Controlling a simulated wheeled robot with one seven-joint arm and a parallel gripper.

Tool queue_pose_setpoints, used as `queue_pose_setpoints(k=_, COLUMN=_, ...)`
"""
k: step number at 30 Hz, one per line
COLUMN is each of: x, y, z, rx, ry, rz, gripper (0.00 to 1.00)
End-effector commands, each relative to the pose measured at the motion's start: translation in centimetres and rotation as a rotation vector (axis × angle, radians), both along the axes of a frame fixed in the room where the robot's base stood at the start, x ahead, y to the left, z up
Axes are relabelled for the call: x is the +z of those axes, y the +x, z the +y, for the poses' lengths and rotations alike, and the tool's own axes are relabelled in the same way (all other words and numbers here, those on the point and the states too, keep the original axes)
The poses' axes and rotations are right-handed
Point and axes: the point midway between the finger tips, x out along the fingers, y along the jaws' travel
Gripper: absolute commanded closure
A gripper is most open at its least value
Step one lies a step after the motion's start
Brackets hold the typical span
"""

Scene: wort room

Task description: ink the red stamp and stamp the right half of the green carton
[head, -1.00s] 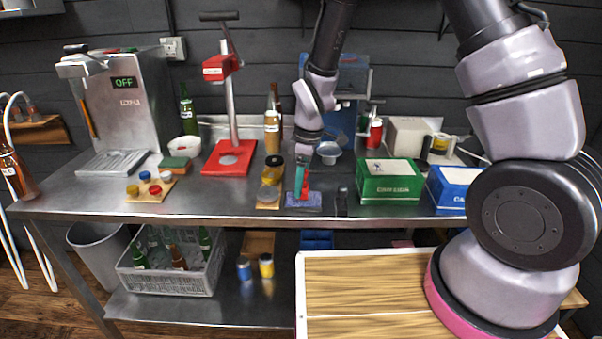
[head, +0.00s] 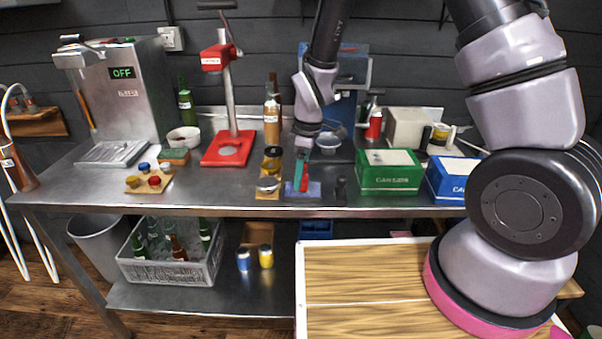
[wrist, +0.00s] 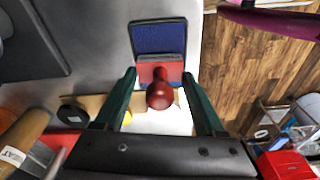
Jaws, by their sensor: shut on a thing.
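The red stamp (wrist: 160,93) has a round-topped handle and a flat red block. My gripper (wrist: 160,76) has its two fingers on either side of the stamp and is shut on it. In the head view my gripper (head: 303,168) holds the stamp (head: 305,184) at the blue ink pad (head: 314,190). In the wrist view the stamp's block overlaps the near end of the ink pad (wrist: 158,37). I cannot tell whether its face touches the pad. The green carton (head: 389,179) stands to the right, with a pale top.
A blue carton (head: 451,182) stands right of the green one. The table's front edge is close.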

Motion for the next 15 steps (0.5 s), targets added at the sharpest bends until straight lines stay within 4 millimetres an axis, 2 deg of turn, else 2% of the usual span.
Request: queue_pose_setpoints(k=15, x=-0.65, y=0.02, z=-0.01, rx=0.0, ry=0.0, rz=0.0, gripper=0.64)
